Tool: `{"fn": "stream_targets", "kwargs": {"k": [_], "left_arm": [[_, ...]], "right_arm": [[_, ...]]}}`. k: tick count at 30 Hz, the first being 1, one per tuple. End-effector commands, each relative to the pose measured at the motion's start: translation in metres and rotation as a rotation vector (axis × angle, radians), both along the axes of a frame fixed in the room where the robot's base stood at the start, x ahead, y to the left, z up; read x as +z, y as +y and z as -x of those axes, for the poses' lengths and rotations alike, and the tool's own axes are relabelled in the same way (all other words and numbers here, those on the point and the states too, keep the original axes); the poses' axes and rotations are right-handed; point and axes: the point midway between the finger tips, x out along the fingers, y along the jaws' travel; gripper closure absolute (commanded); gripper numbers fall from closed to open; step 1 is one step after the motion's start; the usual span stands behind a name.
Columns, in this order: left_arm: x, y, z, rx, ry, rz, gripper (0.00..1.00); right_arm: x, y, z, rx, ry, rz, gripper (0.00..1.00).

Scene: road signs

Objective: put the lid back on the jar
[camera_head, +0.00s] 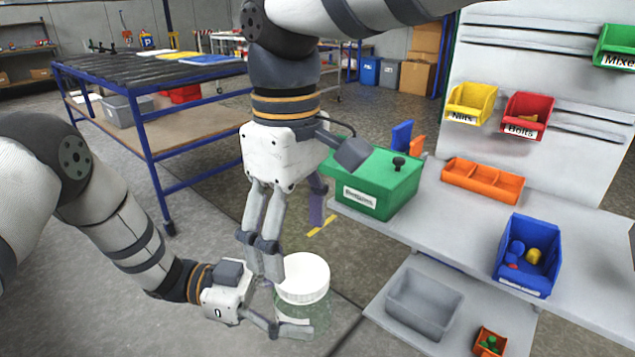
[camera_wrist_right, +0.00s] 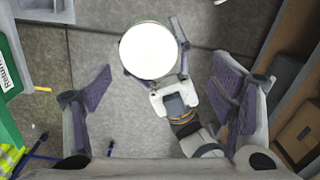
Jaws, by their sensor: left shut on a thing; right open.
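The clear, greenish jar (camera_head: 302,316) is held upright in front of the table, away from any surface. The white lid (camera_head: 303,277) is on its mouth and looks level; I cannot tell whether it is screwed tight. My left gripper (camera_head: 288,308) is shut around the jar's side below the lid. My right gripper (camera_head: 296,240) points down above and slightly left of the lid, open and empty. In the right wrist view the lid (camera_wrist_right: 148,50) shows as a white disc beyond and between the open fingers, hiding most of the jar.
A grey table (camera_head: 455,225) stands at right with a green box (camera_head: 372,185), an orange tray (camera_head: 482,180) and a blue bin (camera_head: 528,255). A grey bin (camera_head: 424,303) is on the lower shelf. A blue-framed workbench (camera_head: 150,100) stands behind at left. Open floor lies between.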

Motion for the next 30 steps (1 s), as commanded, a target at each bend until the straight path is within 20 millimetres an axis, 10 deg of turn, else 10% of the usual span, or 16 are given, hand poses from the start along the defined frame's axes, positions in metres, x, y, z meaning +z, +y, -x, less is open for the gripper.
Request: {"fn": "stream_targets", "kwargs": {"k": [6, 12, 30], "left_arm": [[0.000, 0.000, 0.000, 0.000, 0.000, 0.000, 1.00], [0.000, 0.000, 0.000, 0.000, 0.000, 0.000, 1.00], [0.000, 0.000, 0.000, 0.000, 0.000, 0.001, 1.00]], "right_arm": [[0.010, -0.002, -0.005, 0.832, -0.007, -0.026, 0.23], [0.017, -0.005, -0.010, 1.301, -0.018, -0.029, 0.23], [0.000, -0.006, -0.010, 1.412, -0.015, -0.029, 0.23]]}}
